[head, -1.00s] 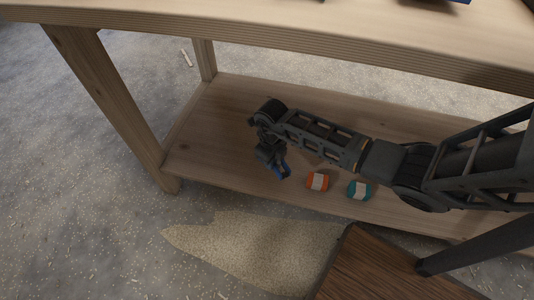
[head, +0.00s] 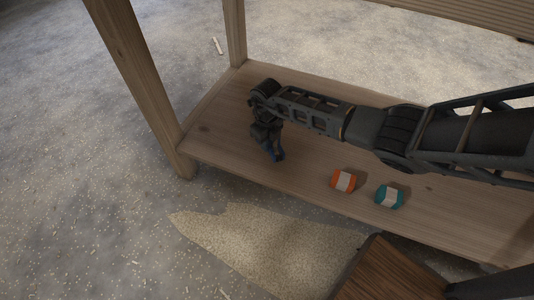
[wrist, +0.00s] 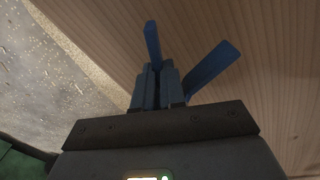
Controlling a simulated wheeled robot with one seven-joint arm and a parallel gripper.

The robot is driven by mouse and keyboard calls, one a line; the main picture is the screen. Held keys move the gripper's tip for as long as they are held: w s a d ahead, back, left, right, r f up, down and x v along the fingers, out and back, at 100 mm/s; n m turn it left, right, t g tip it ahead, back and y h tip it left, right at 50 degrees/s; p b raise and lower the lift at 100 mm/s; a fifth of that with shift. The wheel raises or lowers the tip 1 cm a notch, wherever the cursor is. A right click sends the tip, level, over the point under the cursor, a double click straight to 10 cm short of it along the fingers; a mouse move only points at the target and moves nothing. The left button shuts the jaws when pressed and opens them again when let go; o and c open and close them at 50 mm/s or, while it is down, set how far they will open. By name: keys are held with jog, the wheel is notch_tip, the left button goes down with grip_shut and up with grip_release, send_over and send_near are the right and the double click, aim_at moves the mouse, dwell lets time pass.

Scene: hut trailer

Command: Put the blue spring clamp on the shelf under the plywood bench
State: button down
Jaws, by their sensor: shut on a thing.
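The blue spring clamp (wrist: 208,68) is in my gripper, its two blue handles spread beyond the fingers in the wrist view. In the head view a bit of the clamp (head: 277,155) shows below my gripper (head: 268,143). My gripper is shut on it and points down over the left part of the lower shelf (head: 222,147). The shelf is a light wooden board under the plywood bench (head: 455,18). The clamp is close to the shelf surface; I cannot tell whether it touches.
An orange and white bundle (head: 343,181) and a teal and white bundle (head: 389,197) lie on the shelf to the right of my gripper. A bench leg (head: 145,85) stands at the left. A dark wooden surface (head: 390,272) is at the bottom right. The shelf's left end is bare.

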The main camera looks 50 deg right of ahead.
notch_tip(320, 180, down, 4)
jog(key=b, duration=0.3)
jog(key=c, duration=1.2)
grip_release()
jog(key=shift+f, duration=0.1)
notch_tip(320, 180, up, 12)
jog(key=p, duration=0.6)
jog(key=shift+p, duration=0.4)
jog(key=shift+a, duration=0.1)
